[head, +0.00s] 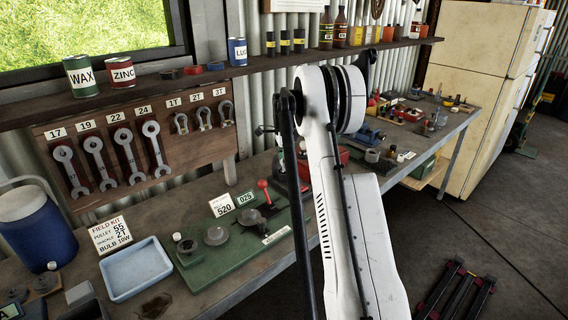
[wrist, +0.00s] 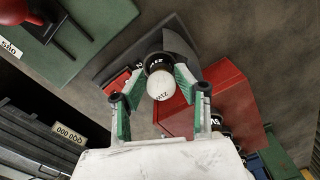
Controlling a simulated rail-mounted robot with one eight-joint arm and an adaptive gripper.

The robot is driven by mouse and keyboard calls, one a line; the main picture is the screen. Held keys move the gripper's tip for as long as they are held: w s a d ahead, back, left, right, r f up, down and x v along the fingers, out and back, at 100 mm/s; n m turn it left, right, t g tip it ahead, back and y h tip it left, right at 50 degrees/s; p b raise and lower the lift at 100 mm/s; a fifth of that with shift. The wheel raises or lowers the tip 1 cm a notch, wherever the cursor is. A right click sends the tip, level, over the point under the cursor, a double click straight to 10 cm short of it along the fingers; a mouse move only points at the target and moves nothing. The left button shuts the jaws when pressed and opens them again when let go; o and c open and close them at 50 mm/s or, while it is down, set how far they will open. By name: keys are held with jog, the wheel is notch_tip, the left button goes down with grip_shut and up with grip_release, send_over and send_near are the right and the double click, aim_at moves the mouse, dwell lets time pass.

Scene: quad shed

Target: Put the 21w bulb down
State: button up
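The 21w bulb (wrist: 160,85) is white with a dark collar, and its printed label shows in the wrist view. My gripper (wrist: 160,78) has its green-padded fingers on both sides of the bulb, closed against it near the collar. A dark grey piece (wrist: 184,46) lies behind the bulb in the picture; I cannot tell whether the bulb touches it. In the head view my arm hides the gripper and the bulb.
A red box (wrist: 235,98) is right of the bulb, with another dark-collared item (wrist: 216,123) by it. A green board (wrist: 95,22) is at upper left. The bench also holds a blue tray (head: 136,268) and a blue jug (head: 35,232).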

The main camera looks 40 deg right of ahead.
jog(key=shift+r, duration=0.15)
notch_tip(320, 180, up, 12)
jog(key=s+a+r+n+t, duration=0.1)
jog(key=s+a+r+n, duration=0.3)
jog(key=a, duration=0.5)
jog(key=s+a+r+n+t+h, duration=0.1)
jog(key=s+a+r+n, duration=0.25)
jog(key=a, duration=0.55)
jog(key=s+a+r+n+t, duration=0.1)
jog(key=s+a+r+n, duration=0.35)
jog(key=a, duration=0.45)
jog(key=s+a+f+n+t, duration=0.1)
jog(key=s+a+f+n, duration=0.2)
jog(key=s+a, duration=0.2)
jog(key=s+a+f+n+t, duration=0.1)
jog(key=s+a+f+n, duration=0.2)
jog(key=s+a, duration=0.3)
jog(key=s+a+f+n+t+y, duration=0.1)
jog(key=s+a+n, duration=0.4)
jog(key=s, duration=0.7)
notch_tip(320, 180, down, 2)
jog(key=shift+s+a+f+t+b, duration=0.2)
jog(key=shift+a+t+b, duration=0.15)
jog(key=shift+a+t, duration=0.3)
